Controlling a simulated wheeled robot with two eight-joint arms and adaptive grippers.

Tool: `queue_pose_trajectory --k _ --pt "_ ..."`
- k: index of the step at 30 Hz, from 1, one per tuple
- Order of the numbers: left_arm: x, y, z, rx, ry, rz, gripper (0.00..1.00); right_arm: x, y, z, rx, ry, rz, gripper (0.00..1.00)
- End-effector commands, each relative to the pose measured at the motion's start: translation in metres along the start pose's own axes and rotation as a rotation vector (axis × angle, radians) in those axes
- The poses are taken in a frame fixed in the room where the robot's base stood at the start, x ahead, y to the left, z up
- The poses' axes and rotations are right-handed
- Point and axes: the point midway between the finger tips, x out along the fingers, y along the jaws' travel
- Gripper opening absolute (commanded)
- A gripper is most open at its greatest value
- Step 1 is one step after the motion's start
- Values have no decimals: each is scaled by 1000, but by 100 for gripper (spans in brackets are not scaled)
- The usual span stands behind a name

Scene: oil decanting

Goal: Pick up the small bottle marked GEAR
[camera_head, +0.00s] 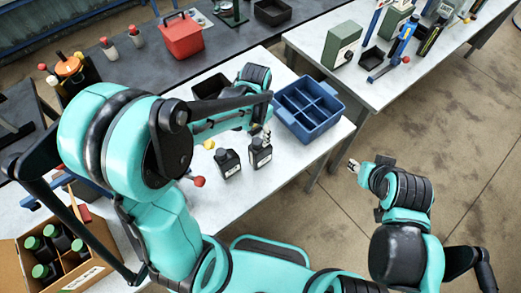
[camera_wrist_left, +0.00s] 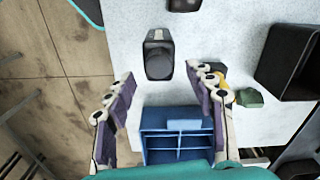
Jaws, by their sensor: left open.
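Two small black bottles with black caps stand upright on the white table: a left bottle (camera_head: 229,164) and a right bottle (camera_head: 260,154). Their pale labels are too small to read, so I cannot tell which is marked GEAR. My left gripper (camera_head: 264,132) is open and empty, just above and beyond the right bottle. In the left wrist view one bottle (camera_wrist_left: 159,58) stands ahead of the open left fingers (camera_wrist_left: 160,88), with nothing between them. Another dark bottle (camera_wrist_left: 184,4) is cut off at the top edge. My right gripper (camera_head: 354,166) hangs over the floor, apart from the table.
A blue divided crate (camera_head: 336,123) stands at the table's right end, and a black bin (camera_head: 196,88) behind my left arm. A cardboard box (camera_head: 17,252) with green-capped bottles is at lower left. A red container (camera_head: 181,38) and a green canister (camera_head: 341,44) stand on tables beyond.

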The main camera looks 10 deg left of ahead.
Motion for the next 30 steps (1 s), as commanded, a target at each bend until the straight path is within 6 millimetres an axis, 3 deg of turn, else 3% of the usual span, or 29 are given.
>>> queue_pose_trajectory --k 9,17,18,24,30 --pt "45 2 1 -1 1 -1 55 8 0 6 0 0 0 40" --pt "48 2 1 -1 1 -1 55 8 0 6 0 0 0 40" --pt "48 2 1 -1 1 -1 52 8 0 5 0 0 0 40" --pt "48 2 1 -1 1 -1 0 8 0 6 0 0 0 40" --pt "49 2 2 -1 1 0 0 8 0 6 0 0 0 40"
